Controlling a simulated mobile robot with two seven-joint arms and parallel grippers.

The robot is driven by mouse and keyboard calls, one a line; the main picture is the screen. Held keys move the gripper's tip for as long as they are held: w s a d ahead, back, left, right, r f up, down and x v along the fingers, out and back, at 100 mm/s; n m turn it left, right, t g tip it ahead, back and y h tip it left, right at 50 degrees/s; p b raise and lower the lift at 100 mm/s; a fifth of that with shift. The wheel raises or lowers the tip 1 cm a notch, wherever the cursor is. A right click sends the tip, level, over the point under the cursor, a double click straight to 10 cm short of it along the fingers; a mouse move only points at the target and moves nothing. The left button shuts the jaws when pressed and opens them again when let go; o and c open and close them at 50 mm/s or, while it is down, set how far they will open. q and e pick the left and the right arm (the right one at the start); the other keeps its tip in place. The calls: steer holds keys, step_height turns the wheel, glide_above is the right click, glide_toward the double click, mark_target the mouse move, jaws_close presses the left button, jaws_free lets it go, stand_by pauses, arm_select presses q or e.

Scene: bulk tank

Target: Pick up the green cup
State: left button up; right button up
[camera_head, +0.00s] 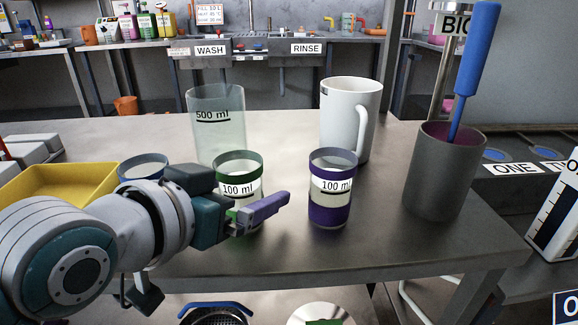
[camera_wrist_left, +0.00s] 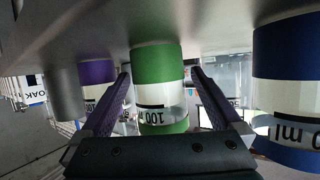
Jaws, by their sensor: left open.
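The green cup (camera_head: 238,160), clear with green bands and a "100 ml" label, stands upright on the metal table. In the head view my left gripper (camera_head: 262,205) is in front of its lower part and hides some of it. In the left wrist view, which shows the scene upside down, the green cup (camera_wrist_left: 159,68) lies between the two open fingers of my left gripper (camera_wrist_left: 161,75). I cannot tell whether either finger touches it. My right gripper is not in view.
A purple-banded cup (camera_head: 330,205) stands close to the right, a blue-rimmed cup (camera_head: 143,163) to the left. Behind are a 500 ml beaker (camera_head: 215,135) and white mug (camera_head: 342,115). A grey pot (camera_head: 440,180) holding a blue-handled tool is right; a yellow tray (camera_head: 75,182) is left.

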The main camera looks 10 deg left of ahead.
arm_select(q)
jaws_close()
stand_by(0.7)
steer(key=shift+r, duration=0.15)
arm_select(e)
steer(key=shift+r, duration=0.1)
